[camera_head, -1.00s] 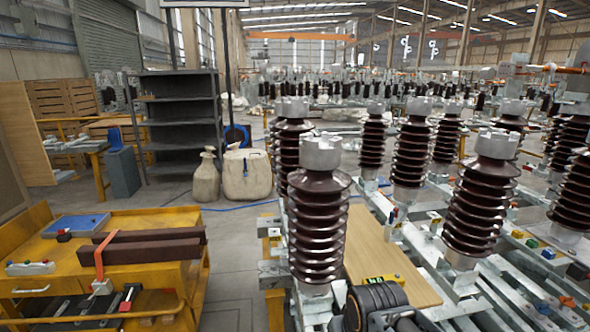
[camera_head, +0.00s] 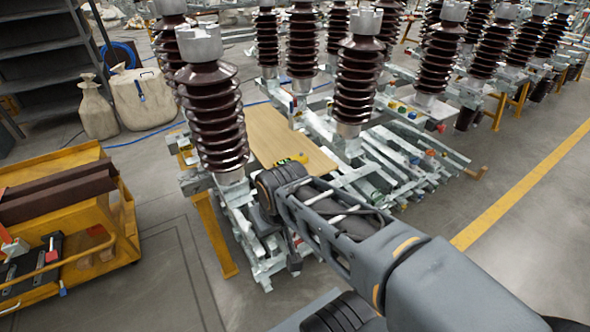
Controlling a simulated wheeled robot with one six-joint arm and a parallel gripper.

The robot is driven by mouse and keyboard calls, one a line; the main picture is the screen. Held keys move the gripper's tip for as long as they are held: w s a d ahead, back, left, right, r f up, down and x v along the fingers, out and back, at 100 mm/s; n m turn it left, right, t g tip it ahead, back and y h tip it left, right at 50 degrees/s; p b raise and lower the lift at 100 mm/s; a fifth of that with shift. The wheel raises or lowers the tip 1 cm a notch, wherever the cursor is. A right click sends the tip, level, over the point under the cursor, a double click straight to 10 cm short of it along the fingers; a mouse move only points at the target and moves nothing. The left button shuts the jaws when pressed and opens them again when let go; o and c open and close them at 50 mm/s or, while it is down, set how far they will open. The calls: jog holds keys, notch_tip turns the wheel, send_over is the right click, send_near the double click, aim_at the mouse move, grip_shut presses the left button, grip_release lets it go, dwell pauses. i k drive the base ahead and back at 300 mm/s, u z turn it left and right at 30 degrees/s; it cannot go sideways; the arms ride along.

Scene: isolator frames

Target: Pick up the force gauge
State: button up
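A small yellow-and-black device (camera_head: 291,159) lies on the far side of my arm, on a light wooden board (camera_head: 268,132) between the insulator frames. It may be the force gauge, but it is too small and too covered to be sure. My arm reaches in from the lower right, and its elbow joint stands just in front of the device and hides part of it. My gripper cannot be made out; the end of the arm is hidden behind the arm's own links.
Tall brown ribbed insulators (camera_head: 212,110) stand on metal frames around the board. A yellow cart (camera_head: 88,255) with dark beams stands at left. Pale sacks (camera_head: 142,98) and a dark shelf (camera_head: 42,60) are behind it. Grey floor is open at right, beyond a yellow line (camera_head: 520,187).

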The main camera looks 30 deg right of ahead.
aim_at(304, 160)
jog(key=z, duration=0.75)
jog(key=i, duration=0.85)
jog(key=u, duration=0.35)
